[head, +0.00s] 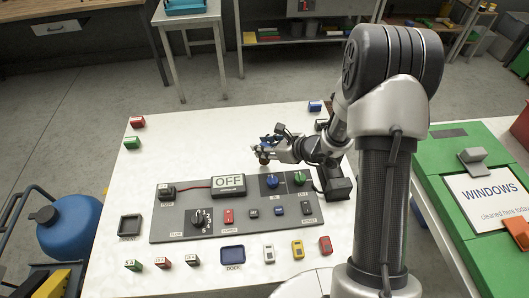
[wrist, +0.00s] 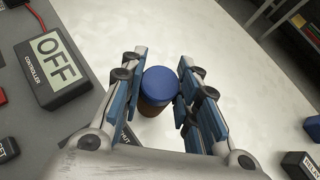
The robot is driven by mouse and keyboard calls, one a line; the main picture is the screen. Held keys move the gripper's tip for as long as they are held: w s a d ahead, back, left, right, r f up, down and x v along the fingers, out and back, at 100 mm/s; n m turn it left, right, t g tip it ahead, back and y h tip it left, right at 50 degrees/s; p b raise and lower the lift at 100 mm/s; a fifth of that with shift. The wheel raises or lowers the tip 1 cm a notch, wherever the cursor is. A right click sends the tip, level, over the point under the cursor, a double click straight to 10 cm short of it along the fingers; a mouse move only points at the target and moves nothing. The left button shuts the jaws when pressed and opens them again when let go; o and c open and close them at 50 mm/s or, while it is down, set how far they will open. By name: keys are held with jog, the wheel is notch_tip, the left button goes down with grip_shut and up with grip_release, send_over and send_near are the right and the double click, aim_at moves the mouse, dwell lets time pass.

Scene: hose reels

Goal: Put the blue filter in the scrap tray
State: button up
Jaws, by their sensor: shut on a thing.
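The blue filter is a short cylinder with a blue top (wrist: 161,82) and a brownish side. It stands between the two blue-padded fingers of my gripper (wrist: 162,90), which is shut on it. In the head view my gripper (head: 266,155) is above the white table, just behind the grey panel, and the filter's brownish side (head: 264,161) shows a little under the fingers. Whether it touches the table is unclear. A small square black tray (head: 130,225) is at the panel's left; its label is too small to read surely.
The grey panel (head: 170,232) carries an OFF display (head: 229,185), knobs and switches. A dark blue rectangular tray (head: 232,254) lies at the front. Several small coloured blocks stand along the table's edges, including a red one (head: 137,122) at back left. The table's back left is mostly clear.

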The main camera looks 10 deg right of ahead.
jog(key=shift+f, duration=1)
jog(key=shift+f+b, duration=0.25)
jog(key=shift+b, duration=0.15)
jog(key=o, duration=1)
jog(key=shift+o, duration=0.2)
jog(key=shift+r, duration=0.1)
